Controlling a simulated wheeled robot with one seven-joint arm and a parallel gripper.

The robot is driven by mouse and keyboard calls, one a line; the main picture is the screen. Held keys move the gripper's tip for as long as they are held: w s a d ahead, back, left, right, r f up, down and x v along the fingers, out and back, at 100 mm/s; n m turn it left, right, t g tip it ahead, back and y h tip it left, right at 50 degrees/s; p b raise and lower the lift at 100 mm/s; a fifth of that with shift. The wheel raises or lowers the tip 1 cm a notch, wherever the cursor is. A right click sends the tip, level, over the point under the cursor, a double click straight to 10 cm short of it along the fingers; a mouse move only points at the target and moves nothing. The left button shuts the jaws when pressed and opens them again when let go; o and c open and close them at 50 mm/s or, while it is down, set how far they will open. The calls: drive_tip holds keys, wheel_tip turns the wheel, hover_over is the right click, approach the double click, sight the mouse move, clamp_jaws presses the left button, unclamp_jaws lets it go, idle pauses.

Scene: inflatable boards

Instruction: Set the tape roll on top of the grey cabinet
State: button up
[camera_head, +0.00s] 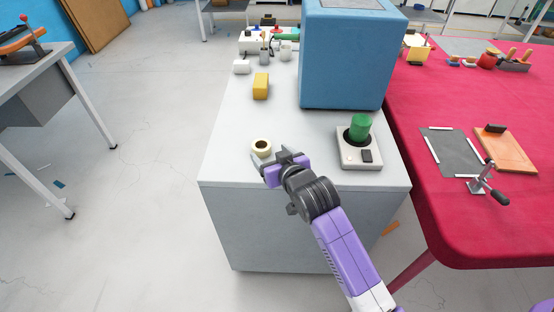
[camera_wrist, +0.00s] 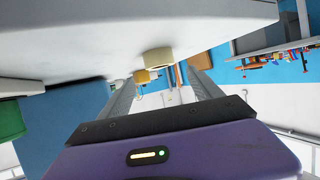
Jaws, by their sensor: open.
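The tape roll (camera_head: 261,147) is a small cream ring with a dark hole. It rests on the light top of the grey cabinet (camera_head: 222,165), near the left front edge. My gripper (camera_head: 275,155) is low over that front edge, just in front of the roll and slightly to its right. In the wrist view, which is upside down, the roll (camera_wrist: 158,60) sits against the cabinet top (camera_wrist: 80,45), ahead of the gap between my two spread fingers (camera_wrist: 163,85). My gripper is open and holds nothing.
A grey device with a green cylinder (camera_head: 360,128) stands right of my gripper. A large blue box (camera_head: 345,60) is behind it. A yellow block (camera_head: 261,86) and several small items lie farther back. A red table (camera_head: 480,220) adjoins on the right.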

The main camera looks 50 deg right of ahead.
drive_tip(key=v, duration=0.4)
drive_tip(key=shift+s+a+r, duration=0.15)
drive_tip(key=shift+s+a, duration=0.05)
drive_tip(key=shift+s, duration=0.15)
drive_tip(key=s+a+f+n+t+y, duration=0.1)
drive_tip(key=s+a+f+n+y, duration=0.25)
drive_tip(key=s+a, duration=0.9)
drive_tip(key=s+a+r+n+y, duration=0.1)
drive_tip(key=s+a+r, duration=0.2)
drive_tip(key=s, duration=0.5)
drive_tip(key=s+a+r+t+y, duration=0.1)
drive_tip(key=s+a+r, duration=0.2)
drive_tip(key=s, duration=0.5)
drive_tip(key=shift+s+a+r+n+t, duration=0.15)
drive_tip(key=shift+s+a+n+t, duration=0.2)
drive_tip(key=shift+a, duration=0.3)
drive_tip(key=shift+y, duration=0.25)
